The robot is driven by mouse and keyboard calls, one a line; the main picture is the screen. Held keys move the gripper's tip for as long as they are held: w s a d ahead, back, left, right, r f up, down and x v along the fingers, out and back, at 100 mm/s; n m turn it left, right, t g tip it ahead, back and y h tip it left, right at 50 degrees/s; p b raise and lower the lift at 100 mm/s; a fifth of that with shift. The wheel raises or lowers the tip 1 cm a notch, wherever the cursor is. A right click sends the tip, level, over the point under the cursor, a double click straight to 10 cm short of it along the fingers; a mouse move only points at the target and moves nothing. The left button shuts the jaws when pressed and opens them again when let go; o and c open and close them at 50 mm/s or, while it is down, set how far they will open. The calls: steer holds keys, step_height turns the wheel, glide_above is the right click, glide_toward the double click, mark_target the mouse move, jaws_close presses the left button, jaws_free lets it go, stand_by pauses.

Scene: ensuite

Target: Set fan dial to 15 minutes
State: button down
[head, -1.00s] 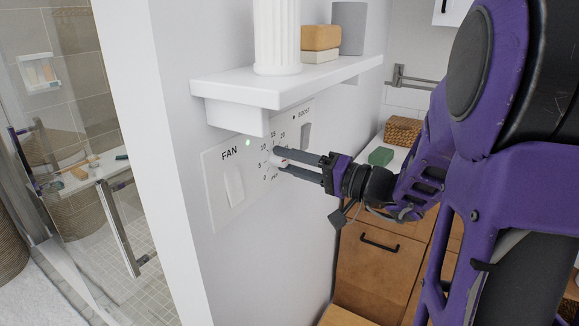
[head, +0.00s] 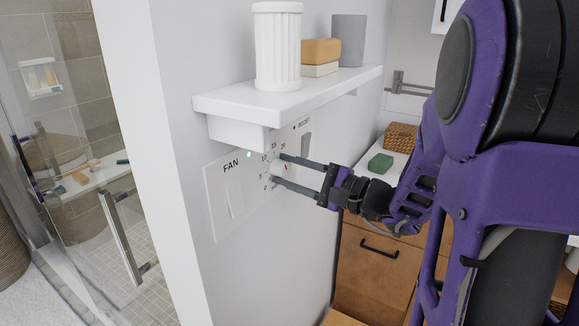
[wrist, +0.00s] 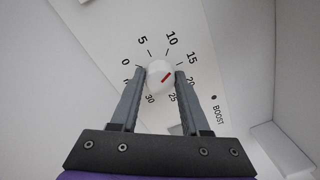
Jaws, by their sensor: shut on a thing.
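The fan dial is a round white knob (head: 279,169) on a white wall plate (head: 222,208); it also shows in the wrist view (wrist: 156,76). Numbers from 0 to 30 ring it. A red mark on its face slants up and right, roughly toward the 15–20 side; the exact reading is unclear. My gripper (head: 279,168) is shut on the dial, one finger above it and one below in the head view. In the wrist view, my gripper (wrist: 160,72) has a finger on each side of the knob, partly covering the ring near 0 and 20.
A white rocker switch (head: 235,199) labelled FAN is left of the dial, with a green light above. A white shelf (head: 235,102) juts out just above, holding a fluted white cup, soap and a grey cup.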

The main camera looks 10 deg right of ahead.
steer(key=m+p, duration=0.2)
steer(key=m, duration=0.2)
steer(key=shift+m, duration=0.4)
steer(key=shift+p, duration=0.3)
steer(key=shift+c, duration=1.9)
jaws_free()
steer(key=shift+s+d, duration=0.1)
steer(key=v, duration=1.7)
steer(key=shift+s, duration=0.15)
steer(key=shift+r+b, duration=0.1)
steer(key=shift+b, duration=0.2)
